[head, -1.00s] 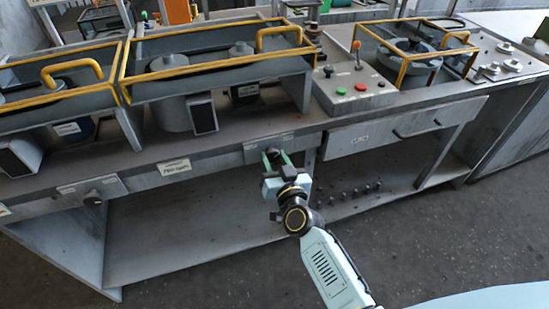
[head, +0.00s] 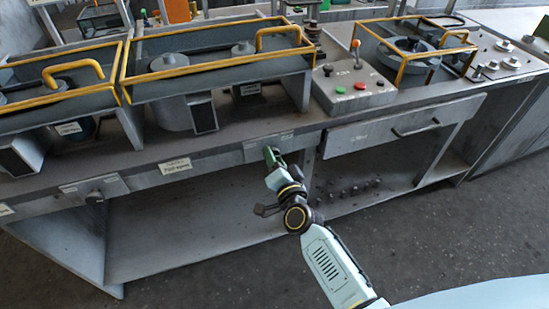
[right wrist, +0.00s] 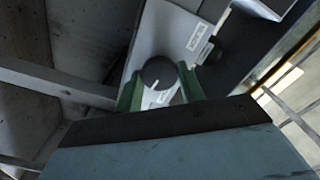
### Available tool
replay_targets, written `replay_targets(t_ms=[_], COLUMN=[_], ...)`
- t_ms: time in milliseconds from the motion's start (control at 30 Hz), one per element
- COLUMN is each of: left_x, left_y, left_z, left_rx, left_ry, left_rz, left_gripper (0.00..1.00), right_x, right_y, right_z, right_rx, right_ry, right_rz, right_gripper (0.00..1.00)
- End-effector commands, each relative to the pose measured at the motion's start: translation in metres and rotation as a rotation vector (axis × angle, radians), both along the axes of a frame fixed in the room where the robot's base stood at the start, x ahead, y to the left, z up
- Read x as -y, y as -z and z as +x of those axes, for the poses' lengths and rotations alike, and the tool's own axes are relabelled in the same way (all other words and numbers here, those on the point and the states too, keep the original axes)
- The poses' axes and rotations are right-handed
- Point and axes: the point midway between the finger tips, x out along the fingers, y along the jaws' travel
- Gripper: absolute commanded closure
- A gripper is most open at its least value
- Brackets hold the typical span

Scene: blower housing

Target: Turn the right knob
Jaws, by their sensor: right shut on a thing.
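The left knob (head: 95,196) is on another plate at the left of the bench front. My left gripper is not in view.
A drawer with a handle (head: 416,130) is right of my gripper. A control box (head: 355,88) with a lever and coloured buttons stands on the bench above. Yellow-railed housings (head: 215,65) fill the bench top at left. The lower shelf (head: 190,232) is mostly bare.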

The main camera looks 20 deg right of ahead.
Motion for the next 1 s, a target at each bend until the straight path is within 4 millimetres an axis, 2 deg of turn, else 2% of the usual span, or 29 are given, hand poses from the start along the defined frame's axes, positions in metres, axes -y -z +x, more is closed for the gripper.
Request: replay_targets(t_ms=[600,633,767,1000], left_x=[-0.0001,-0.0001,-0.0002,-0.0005], left_y=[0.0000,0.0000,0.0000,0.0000], left_z=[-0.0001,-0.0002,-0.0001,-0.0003], left_rx=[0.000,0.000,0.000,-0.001], left_ry=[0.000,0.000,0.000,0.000], left_rz=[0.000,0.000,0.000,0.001], left_gripper=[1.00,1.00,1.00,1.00], right_x=[0.0009,0.0009,0.0007,0.0005], right_y=[-0.0008,-0.0008,-0.0006,-0.0002], right_z=[0.0003,0.0003,0.0002,0.0001], right_rx=[0.001,0.001,0.000,-0.001], right_ry=[0.002,0.002,0.002,0.001], right_rz=[0.039,0.039,0.038,0.038], right_gripper=[0.84,0.58,0.41,0.40])
